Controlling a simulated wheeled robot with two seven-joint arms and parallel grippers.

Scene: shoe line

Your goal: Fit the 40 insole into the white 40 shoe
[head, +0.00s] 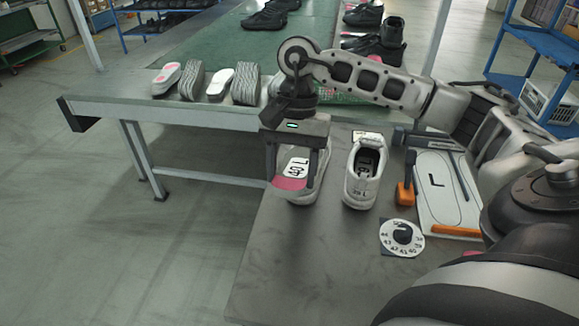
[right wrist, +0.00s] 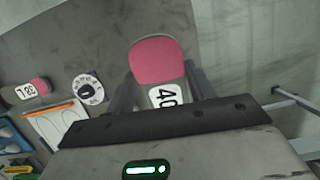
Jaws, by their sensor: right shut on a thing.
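My right gripper (head: 292,178) is shut on the 40 insole (head: 290,184), which has a pink end and a white label. In the right wrist view the insole (right wrist: 164,62) shows between the two fingers (right wrist: 160,85), with part of its 40 label visible. One white shoe (head: 303,198) stands directly below the gripper, largely covered by the insole and fingers. I cannot tell whether the insole touches it. A second white shoe (head: 359,192) stands just to the right, with a dark inside and a label I cannot read surely. My left gripper is not in view.
A round numbered dial (head: 403,237), an orange-handled tool (head: 404,192) and a white board marked L (head: 437,190) lie to the right. Another pink-ended insole (right wrist: 28,92) shows in the wrist view. Soles (head: 192,80) line the rear bench. The grey table's front left is clear.

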